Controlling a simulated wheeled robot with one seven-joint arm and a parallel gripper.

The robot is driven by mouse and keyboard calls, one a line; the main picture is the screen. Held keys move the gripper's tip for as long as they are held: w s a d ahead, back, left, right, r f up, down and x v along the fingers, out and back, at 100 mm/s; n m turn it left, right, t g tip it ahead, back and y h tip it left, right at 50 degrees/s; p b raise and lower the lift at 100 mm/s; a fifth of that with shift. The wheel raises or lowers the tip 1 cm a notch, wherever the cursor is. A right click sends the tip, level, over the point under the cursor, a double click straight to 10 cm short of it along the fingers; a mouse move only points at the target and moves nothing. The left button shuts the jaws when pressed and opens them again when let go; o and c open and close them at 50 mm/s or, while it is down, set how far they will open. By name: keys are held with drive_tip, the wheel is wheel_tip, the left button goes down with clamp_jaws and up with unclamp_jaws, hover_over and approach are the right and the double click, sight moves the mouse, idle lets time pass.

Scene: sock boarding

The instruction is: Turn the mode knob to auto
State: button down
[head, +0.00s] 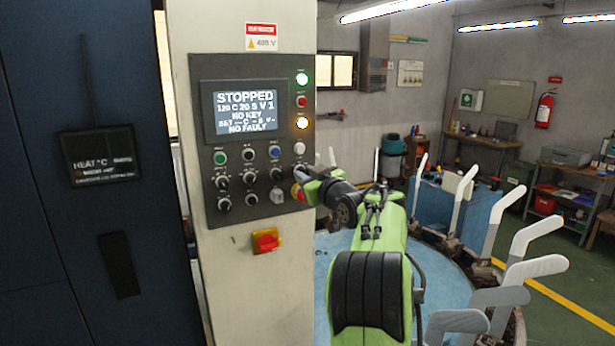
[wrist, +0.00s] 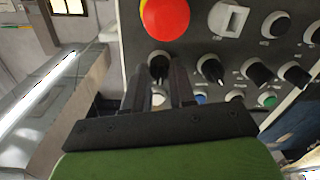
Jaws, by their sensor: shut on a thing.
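The grey control panel (head: 240,112) stands on a pale column, with a screen reading STOPPED, rows of buttons and black rotary knobs. Their labels are too small to read, so I cannot confirm by its label which is the mode knob. My gripper (wrist: 163,78) is shut on a black knob (wrist: 158,63) at the right end of the upper knob row, one finger on each side. In the wrist view the panel appears upside down. In the head view my gripper (head: 303,176) reaches the panel's right edge and partly hides this knob, so its pointer setting is unclear.
The red emergency stop (wrist: 165,17) sits close beside the held knob, with a key switch (wrist: 229,18) near it. Other knobs (wrist: 211,69) continue along the same row. A red and yellow isolator switch (head: 266,241) is below the panel. A dark cabinet (head: 70,250) stands left.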

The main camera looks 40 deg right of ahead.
drive_tip(key=shift+m, duration=0.4)
drive_tip(key=shift+f+m, duration=0.15)
drive_tip(key=shift+m, duration=3.95)
drive_tip(key=c, duration=0.9)
unclamp_jaws()
drive_tip(key=shift+c, duration=0.2)
drive_tip(key=b+v, duration=0.4)
drive_tip(key=v, duration=1.1)
drive_tip(key=shift+s+a+f+b, duration=0.15)
drive_tip(key=shift+s+f+b, duration=0.15)
drive_tip(key=shift+s, duration=0.1)
